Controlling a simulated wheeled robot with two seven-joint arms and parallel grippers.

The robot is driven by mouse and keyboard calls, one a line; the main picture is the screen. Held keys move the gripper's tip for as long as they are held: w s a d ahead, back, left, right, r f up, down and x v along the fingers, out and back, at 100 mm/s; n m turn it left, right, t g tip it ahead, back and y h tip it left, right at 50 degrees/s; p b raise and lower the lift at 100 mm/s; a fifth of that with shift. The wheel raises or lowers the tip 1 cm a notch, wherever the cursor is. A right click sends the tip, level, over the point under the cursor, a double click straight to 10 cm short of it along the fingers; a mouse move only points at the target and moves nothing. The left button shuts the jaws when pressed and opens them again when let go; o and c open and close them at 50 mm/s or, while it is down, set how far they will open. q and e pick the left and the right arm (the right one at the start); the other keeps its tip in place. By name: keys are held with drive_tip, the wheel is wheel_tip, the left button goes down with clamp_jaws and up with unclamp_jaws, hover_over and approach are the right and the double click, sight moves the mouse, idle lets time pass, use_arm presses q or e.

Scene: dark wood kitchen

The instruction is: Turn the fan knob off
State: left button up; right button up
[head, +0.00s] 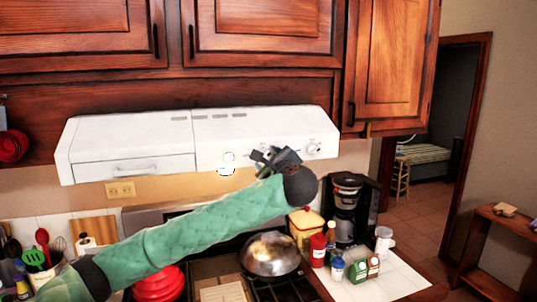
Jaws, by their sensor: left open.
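The white range hood (130,140) hangs under the dark wood cabinets. One round knob (313,148) shows on the right of its front panel. A second small white control (228,158) shows left of my gripper; I cannot tell which one works the fan. My left arm reaches in from the lower left, and its gripper (262,158) is open in front of the hood panel, between the two controls. It appears apart from the right knob; contact with the panel cannot be told. The gripper hides part of the panel. My right gripper is not in view.
Below the hood is a stove with a metal domed lid (270,254) and a red pot (158,283). A coffee maker (348,208) and several bottles stand on the right counter. Utensils (42,240) stand at the left. A doorway is at the right.

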use_arm(q)
drive_tip(key=shift+w, duration=0.15)
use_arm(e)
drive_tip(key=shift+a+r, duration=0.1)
